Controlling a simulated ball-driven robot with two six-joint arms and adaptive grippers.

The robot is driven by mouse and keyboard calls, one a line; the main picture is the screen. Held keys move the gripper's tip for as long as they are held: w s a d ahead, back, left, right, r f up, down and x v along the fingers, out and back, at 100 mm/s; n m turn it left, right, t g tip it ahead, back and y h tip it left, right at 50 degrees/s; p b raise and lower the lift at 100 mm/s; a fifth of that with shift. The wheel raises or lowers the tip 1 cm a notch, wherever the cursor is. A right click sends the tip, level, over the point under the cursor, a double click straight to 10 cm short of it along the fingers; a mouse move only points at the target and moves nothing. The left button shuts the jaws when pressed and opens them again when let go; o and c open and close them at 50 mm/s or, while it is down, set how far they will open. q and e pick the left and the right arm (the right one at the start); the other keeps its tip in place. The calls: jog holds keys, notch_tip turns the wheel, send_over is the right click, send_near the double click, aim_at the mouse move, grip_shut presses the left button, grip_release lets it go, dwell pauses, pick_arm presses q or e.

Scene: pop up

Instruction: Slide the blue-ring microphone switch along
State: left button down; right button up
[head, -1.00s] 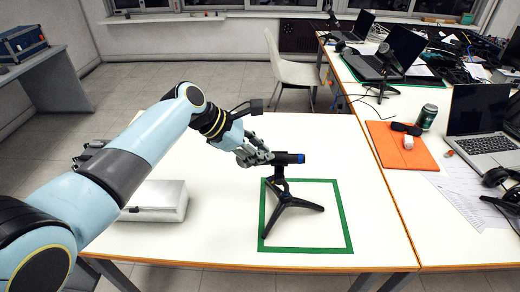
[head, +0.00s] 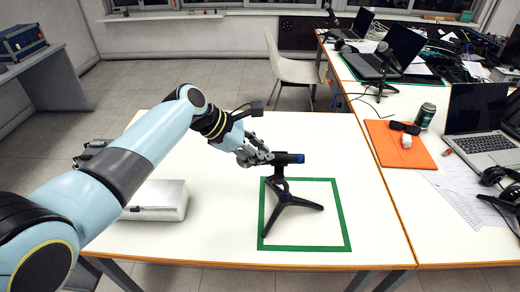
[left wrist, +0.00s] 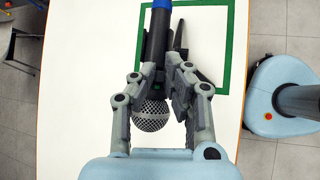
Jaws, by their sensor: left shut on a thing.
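The microphone (head: 289,158) lies level on a small black tripod stand (head: 284,203) in the head view. Its blue ring (head: 301,158) is at the right end. In the left wrist view, the microphone body (left wrist: 157,45) runs upward from its silver mesh head (left wrist: 151,116), with the blue ring (left wrist: 161,4) at the top edge. My left gripper (head: 268,157) is shut on the microphone near the mesh head; its fingers also show on both sides in the left wrist view (left wrist: 156,72). My right gripper is not in view.
A green square outline (head: 347,215) on the white table (head: 225,245) surrounds the stand. A silver case (head: 160,200) lies at the left, below my arm. An adjoining table at the right holds an orange folder (head: 385,150), a can (head: 426,115) and a laptop (head: 478,120).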

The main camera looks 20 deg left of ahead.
pick_arm(q)
jog(key=shift+d+p, duration=0.1)
jog(key=shift+p, duration=0.3)
dwell(0.5)
jog(key=c, duration=1.3)
grip_release()
